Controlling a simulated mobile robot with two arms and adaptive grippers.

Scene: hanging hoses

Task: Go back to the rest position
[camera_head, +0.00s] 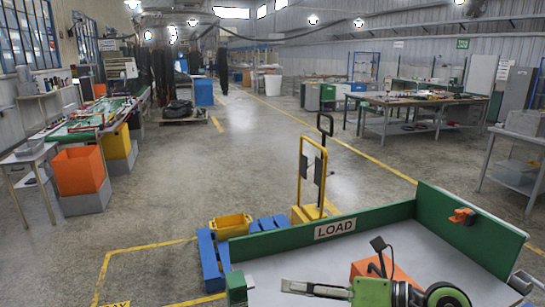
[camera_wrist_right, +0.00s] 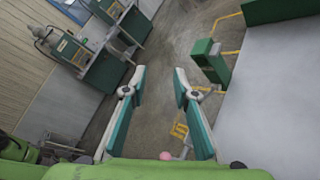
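My right gripper (camera_head: 292,287) is low in the head view, above the pale top of the bench marked LOAD, with its green arm coming in from the right. In the right wrist view my right gripper (camera_wrist_right: 160,72) has its two teal and white fingers apart, with only distant floor showing between them. It holds nothing. My left gripper is not in view. No hose shows in either gripper.
The LOAD bench (camera_head: 335,229) has raised green edges. An orange block (camera_head: 400,274) lies behind my right arm, partly hidden. An orange fitting (camera_head: 463,216) is on the right green wall. A yellow trolley (camera_head: 312,180) and blue pallet (camera_head: 209,260) stand beyond. The central aisle is clear.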

